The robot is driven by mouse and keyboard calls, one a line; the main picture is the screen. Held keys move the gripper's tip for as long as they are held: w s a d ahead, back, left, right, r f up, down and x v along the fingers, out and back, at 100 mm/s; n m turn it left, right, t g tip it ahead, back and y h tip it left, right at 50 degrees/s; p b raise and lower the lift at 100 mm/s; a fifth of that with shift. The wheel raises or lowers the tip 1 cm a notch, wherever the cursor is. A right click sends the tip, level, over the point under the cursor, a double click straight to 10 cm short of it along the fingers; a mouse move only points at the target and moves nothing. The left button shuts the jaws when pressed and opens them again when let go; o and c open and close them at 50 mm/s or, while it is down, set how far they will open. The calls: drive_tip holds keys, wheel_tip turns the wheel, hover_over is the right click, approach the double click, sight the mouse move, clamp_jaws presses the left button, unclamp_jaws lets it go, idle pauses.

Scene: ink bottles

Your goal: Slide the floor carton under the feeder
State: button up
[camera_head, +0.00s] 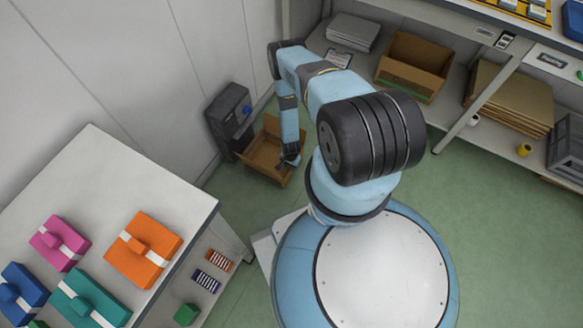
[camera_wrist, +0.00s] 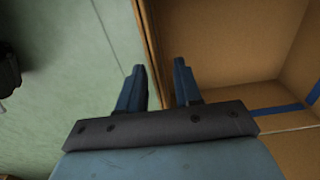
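The floor carton (camera_head: 262,158) is an open brown cardboard box on the green floor. It stands in front of and to the right of the dark grey feeder (camera_head: 229,117), which is by the wall. My gripper (camera_head: 288,162) is at the carton's right side. In the wrist view my gripper (camera_wrist: 159,67) has its two blue fingers apart, one on each side of the carton's wall edge. The carton's inside (camera_wrist: 235,45) shows to the right, with blue strips. A gap shows between the wall and the right finger. My arm hides part of the carton's right side.
Another open brown carton (camera_head: 413,66) is on the low shelf at the back, beside stacked flat cardboard (camera_head: 510,95). A white-topped table (camera_head: 105,195) with colourful boxes stands at the left. Green floor (camera_head: 475,200) is clear to the right.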

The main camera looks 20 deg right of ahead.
drive_tip(key=shift+f, duration=0.75)
drive_tip(key=shift+c, duration=0.3)
clamp_jaws()
drive_tip(key=shift+o, duration=0.7)
unclamp_jaws()
